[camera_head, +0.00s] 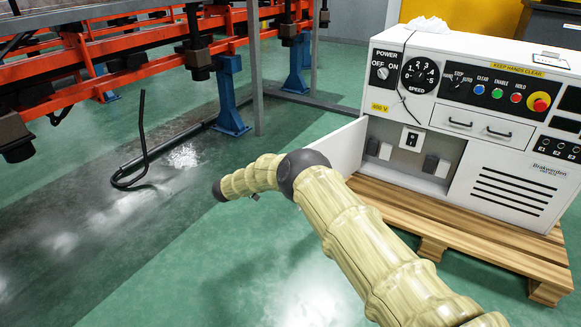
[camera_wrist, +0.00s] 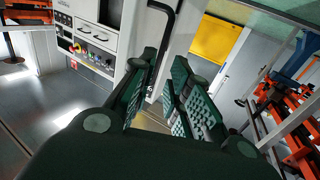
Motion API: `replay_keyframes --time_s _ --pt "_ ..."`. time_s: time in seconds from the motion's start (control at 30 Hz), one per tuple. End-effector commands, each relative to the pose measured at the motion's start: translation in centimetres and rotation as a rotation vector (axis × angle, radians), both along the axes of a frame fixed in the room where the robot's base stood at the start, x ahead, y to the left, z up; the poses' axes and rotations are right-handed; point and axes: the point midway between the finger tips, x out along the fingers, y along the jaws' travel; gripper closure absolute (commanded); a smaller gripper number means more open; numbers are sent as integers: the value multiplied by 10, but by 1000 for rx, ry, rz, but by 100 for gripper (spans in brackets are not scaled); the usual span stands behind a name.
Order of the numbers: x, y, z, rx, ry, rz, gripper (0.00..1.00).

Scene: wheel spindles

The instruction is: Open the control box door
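The white control box (camera_head: 480,115) stands on a wooden pallet. Its door (camera_head: 346,147) is swung outward to the left, leaving the lower left compartment (camera_head: 410,145) exposed with sockets and a switch inside. In the wrist view the door (camera_wrist: 184,35) is a pale panel beyond my gripper (camera_wrist: 165,62), with a black bent handle (camera_wrist: 167,30) in front of it. My gripper's fingers are apart, and the lower handle runs down between them; I cannot tell whether they touch it. My gripper is not clearly visible in the head view, where my arm reaches left of the door.
The wooden pallet (camera_head: 440,222) juts out below the box. An orange rack (camera_head: 70,75) with blue posts stands at the left. A black bent rod (camera_head: 142,150) rises from the floor. The green floor (camera_head: 150,270) in front is clear.

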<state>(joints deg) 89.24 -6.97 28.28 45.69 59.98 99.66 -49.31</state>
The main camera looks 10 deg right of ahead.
Motion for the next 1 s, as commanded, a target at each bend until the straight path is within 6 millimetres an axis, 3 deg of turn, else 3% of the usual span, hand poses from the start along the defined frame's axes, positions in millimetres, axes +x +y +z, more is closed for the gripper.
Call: replay_keyframes --time_s 0.1,0.3,0.77,1.0 --pt "-6 17 0 1 0 1 82" --pt "-12 31 0 -1 0 0 82" --pt "-13 33 -1 -3 1 11 82" --pt "-18 37 -30 -27 29 194 82"
